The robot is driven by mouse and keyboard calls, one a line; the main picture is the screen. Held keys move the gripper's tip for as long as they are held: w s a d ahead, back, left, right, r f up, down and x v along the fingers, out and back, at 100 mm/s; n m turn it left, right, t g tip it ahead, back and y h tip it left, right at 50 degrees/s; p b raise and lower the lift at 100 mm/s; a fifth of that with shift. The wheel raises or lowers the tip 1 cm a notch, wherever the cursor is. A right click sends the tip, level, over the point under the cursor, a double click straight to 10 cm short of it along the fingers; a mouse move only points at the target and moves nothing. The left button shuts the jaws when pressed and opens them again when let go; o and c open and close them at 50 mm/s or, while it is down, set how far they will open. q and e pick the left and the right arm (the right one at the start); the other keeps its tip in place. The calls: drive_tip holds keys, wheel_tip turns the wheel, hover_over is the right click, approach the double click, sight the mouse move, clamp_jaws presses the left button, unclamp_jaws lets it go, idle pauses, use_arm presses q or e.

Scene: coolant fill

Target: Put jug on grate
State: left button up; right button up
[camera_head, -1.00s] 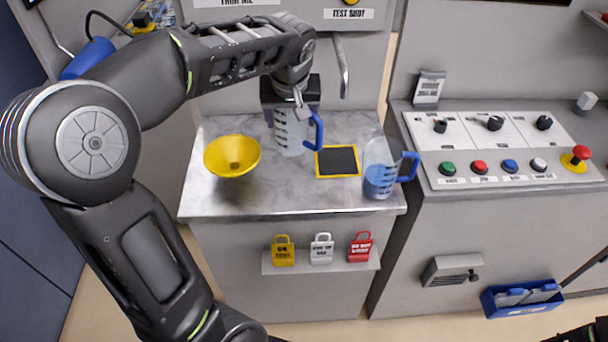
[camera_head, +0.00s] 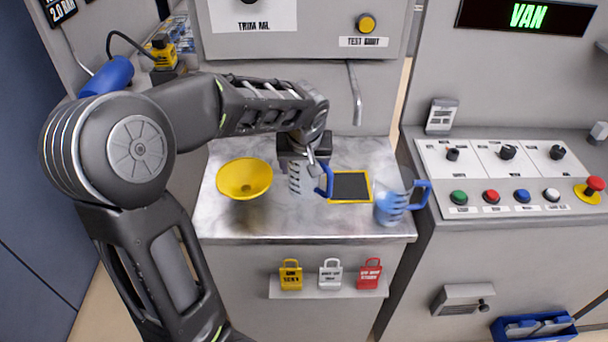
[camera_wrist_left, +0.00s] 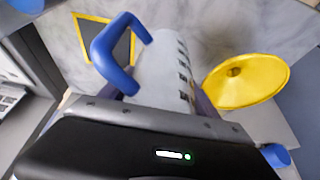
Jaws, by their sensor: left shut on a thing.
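My left gripper (camera_head: 301,160) is shut on a clear measuring jug (camera_head: 296,184) with dark marks and a blue handle. The jug is just left of the grate (camera_head: 350,187), a black square in a yellow frame on the counter. The handle points right and overlaps the grate's left edge in the head view. In the left wrist view the jug (camera_wrist_left: 168,72) looks empty, and the grate (camera_wrist_left: 92,33) shows partly behind the handle. Whether the jug's base touches the counter is unclear. A second jug (camera_head: 392,209) holding blue liquid stands right of the grate. My right gripper is out of view.
A yellow funnel (camera_head: 244,178) is left of the held jug. A metal spout (camera_head: 356,95) hangs behind the grate. Tags (camera_head: 330,274) hang on the counter's front. A button panel (camera_head: 505,175) stands at right. The counter's front strip is clear.

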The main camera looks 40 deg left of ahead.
sight(304, 176)
use_arm(q)
drive_tip(key=shift+f, duration=1.6)
drive_tip(key=shift+f, duration=0.15)
drive_tip(key=o, duration=1.4)
drive_tip(key=shift+r, duration=0.35)
drive_tip(key=v, duration=1.1)
drive_tip(key=shift+s+d+r+b, duration=0.1)
drive_tip(key=shift+s+r+b, duration=0.1)
drive_tip(key=shift+r+b, duration=0.15)
